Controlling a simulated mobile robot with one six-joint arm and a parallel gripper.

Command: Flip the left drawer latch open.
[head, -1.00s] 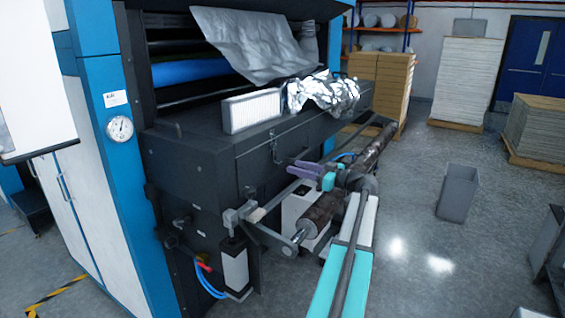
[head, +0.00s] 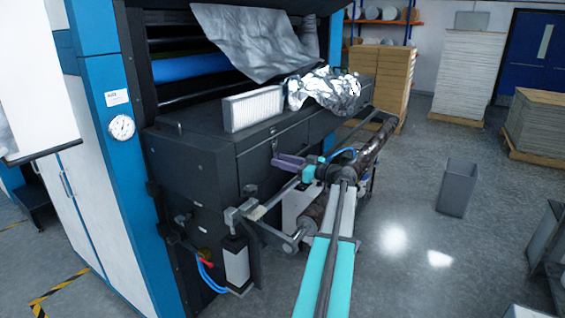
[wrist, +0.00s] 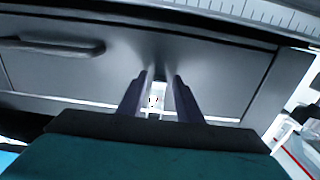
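My gripper (head: 288,162) has purple fingers and is in front of the dark drawer front (head: 256,160) of the machine. In the wrist view the two fingers (wrist: 157,92) stand apart with nothing held between them. They point at the dark panel (wrist: 120,62), and I cannot tell whether they touch it. A dark bar handle (wrist: 52,47) is on this panel, up and left of the fingers; a small handle also shows in the head view (head: 274,148). I cannot clearly make out the left latch.
A white filter block (head: 253,108) and crumpled foil (head: 325,92) lie on the machine's ledge above the drawer fronts. A roller bracket (head: 262,224) juts out below my arm. A grey bin (head: 457,187) stands on the floor to the right, with open floor around it.

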